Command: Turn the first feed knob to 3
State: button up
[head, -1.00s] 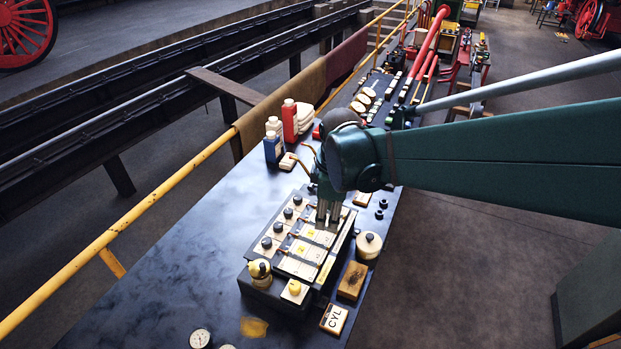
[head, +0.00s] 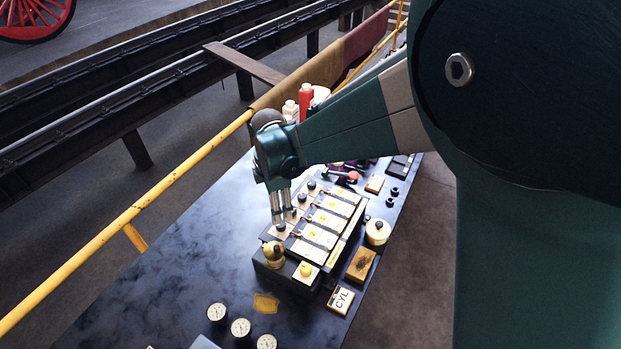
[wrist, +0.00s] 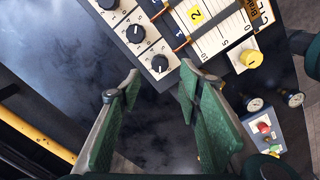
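A dark feed box (head: 268,268) with cream plates stands on the bench. A row of black feed knobs runs along its left side. In the wrist view the end knob (wrist: 160,63), nearest the plate strip marked 1, lies just beyond my fingertips. Two more black knobs (wrist: 135,34) and (wrist: 107,4) follow up the row. My gripper (wrist: 159,78) is open and empty, its green-padded fingers spread. In the head view my gripper (head: 283,217) hangs over the end of the knob row.
Gauges (head: 241,327) lie in front. The bench left is clear.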

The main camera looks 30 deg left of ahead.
aim_at(281, 227)
jog(key=shift+f, duration=0.1)
dwell(0.3)
jog(key=shift+f+p, duration=0.3)
jog(key=shift+f, duration=3.5)
jog(key=shift+c, duration=0.5)
jog(key=c, duration=0.8)
